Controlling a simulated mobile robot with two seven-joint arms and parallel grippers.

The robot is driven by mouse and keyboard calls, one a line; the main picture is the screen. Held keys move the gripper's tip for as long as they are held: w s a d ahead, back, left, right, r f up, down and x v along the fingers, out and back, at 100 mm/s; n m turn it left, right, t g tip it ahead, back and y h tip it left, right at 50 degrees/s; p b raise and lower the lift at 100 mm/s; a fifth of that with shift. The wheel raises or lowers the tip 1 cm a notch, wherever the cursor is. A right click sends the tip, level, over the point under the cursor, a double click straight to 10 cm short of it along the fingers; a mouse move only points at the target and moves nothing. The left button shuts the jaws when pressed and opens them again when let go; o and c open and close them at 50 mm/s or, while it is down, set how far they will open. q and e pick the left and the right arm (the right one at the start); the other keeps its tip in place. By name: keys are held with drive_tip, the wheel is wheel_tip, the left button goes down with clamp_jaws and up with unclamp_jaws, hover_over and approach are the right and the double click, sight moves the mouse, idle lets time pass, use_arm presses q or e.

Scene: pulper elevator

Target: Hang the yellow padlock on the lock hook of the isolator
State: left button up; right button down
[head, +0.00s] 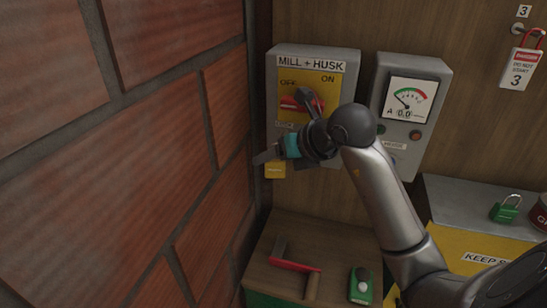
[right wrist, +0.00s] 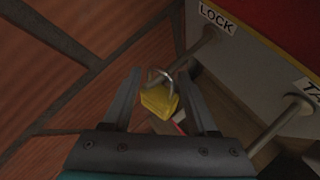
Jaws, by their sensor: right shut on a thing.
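The isolator (head: 348,115) is a grey box marked MILL + HUSK with a yellow plate and a red and black handle (head: 304,101). In the right wrist view its lock hook (right wrist: 200,48) is a metal peg under a LOCK label. My right gripper (head: 268,155) is at the box's lower left, shut on the yellow padlock (head: 275,171). In the right wrist view the padlock (right wrist: 159,101) is between the fingers, its shackle by the peg's tip. I cannot tell whether the shackle is around the peg. My left gripper is not in view.
A brick wall (head: 150,130) stands close on the left. A gauge box (head: 437,75) is right of the isolator. Below, a wooden surface (head: 262,252) bears a red-handled tool (head: 292,264) and a green device (head: 361,286). A green padlock (head: 506,208) is at the right. A second peg (right wrist: 285,118) is marked with a partly cut-off label.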

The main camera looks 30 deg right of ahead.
drive_tip(key=shift+c, duration=0.5)
unclamp_jaws()
drive_tip(key=shift+s, duration=0.1)
drive_tip(key=b+v, duration=0.1)
drive_tip(key=v, duration=1.4)
drive_tip(key=shift+s+d, duration=0.1)
drive_tip(key=shift+s, duration=0.05)
